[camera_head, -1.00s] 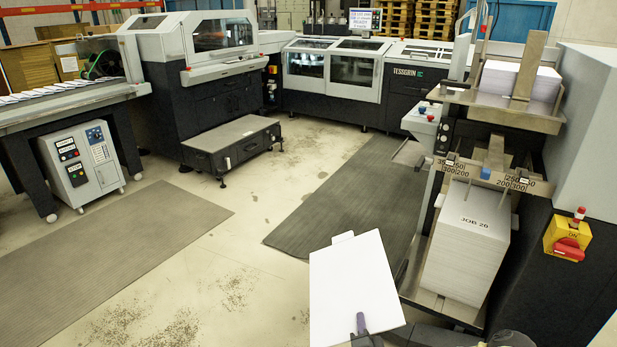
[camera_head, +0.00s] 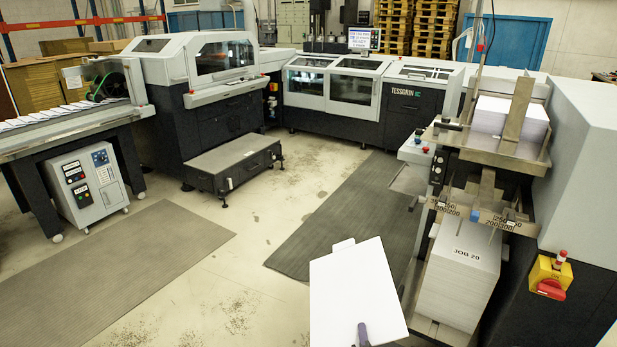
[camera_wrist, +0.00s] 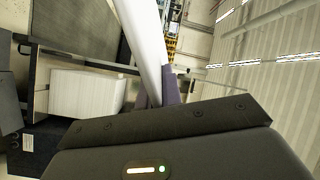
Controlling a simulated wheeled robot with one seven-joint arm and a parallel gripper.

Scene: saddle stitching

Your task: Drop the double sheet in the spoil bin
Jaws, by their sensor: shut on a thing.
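A white sheet (camera_head: 350,285) is held up in front of me at the bottom of the head view. A small tab-like piece sticks up behind its top edge, so it may be more than one layer. My gripper (camera_head: 363,334) is shut on the lower edge of the sheet; only a dark fingertip shows there. In the wrist view the sheet (camera_wrist: 147,45) appears nearly edge-on, rising from between the fingers (camera_wrist: 158,98). I cannot make out a spoil bin in either view.
The feeder at right holds a paper stack (camera_head: 510,117) above and a JOB 20 stack (camera_head: 460,270) below. A red-and-yellow switch (camera_head: 551,277) is on its side. A low dark box (camera_head: 232,162) stands left of centre. Mats (camera_head: 130,265) and open floor lie between the machines.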

